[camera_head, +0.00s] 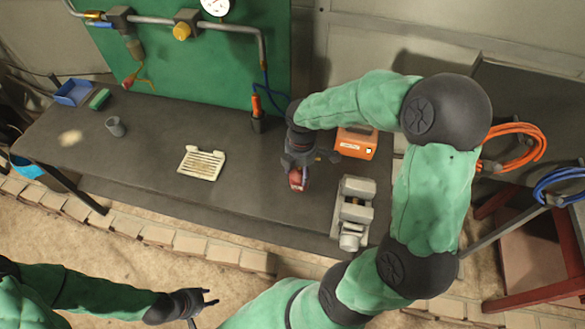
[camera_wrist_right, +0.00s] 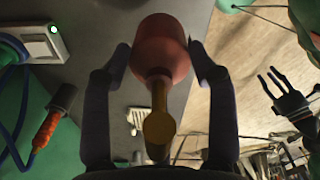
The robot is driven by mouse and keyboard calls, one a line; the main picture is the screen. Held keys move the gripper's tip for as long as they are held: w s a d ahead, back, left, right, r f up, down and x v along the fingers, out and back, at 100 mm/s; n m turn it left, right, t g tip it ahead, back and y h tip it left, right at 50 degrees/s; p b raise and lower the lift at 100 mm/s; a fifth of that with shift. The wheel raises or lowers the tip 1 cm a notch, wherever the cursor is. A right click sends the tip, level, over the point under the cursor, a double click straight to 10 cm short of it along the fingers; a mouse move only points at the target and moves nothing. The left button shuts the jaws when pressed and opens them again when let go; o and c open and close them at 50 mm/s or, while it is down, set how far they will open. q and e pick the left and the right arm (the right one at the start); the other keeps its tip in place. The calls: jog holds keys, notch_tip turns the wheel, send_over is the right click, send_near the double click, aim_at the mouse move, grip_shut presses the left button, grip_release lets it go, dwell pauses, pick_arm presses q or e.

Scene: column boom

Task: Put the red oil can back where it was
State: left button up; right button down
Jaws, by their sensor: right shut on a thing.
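The red oil can (camera_head: 297,180) is in my right gripper (camera_head: 298,172), over the right-middle part of the dark workbench (camera_head: 150,165). In the right wrist view the can's rounded red body (camera_wrist_right: 162,48) sits between the two fingers of the right gripper (camera_wrist_right: 160,62), its brass-coloured spout pointing toward the camera. The gripper covers most of the can in the head view, and I cannot tell whether the can touches the bench. My left gripper (camera_head: 208,300) is open and empty, in front of the bench over the floor; it also shows in the right wrist view (camera_wrist_right: 283,92).
An orange box (camera_head: 356,143) and a grey vise (camera_head: 352,212) stand right of the can. A pale slotted tray (camera_head: 201,163) lies to its left. A holder with an orange-handled tool (camera_head: 256,112) stands behind. A grey cup (camera_head: 115,126) and blue bin (camera_head: 72,92) are farther left.

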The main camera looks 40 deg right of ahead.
jog(key=shift+w+d+f+b, duration=0.2)
jog(key=shift+w+d+f, duration=0.55)
jog(key=shift+w+f, duration=0.75)
jog(key=shift+w+d+f+b, duration=0.25)
jog(key=shift+w+d+f, duration=0.65)
jog(key=shift+f, duration=1.15)
jog(key=shift+w+d+f+b, duration=0.2)
jog(key=shift+w+d+f, duration=0.4)
jog(key=shift+w+f, duration=1)
jog(key=shift+s+f, duration=0.25)
jog(key=shift+c, duration=1.8)
grip_release()
jog(key=shift+f, duration=0.1)
jog(key=shift+r, duration=0.25)
notch_tip(320, 180, up, 12)
jog(key=p, duration=0.1)
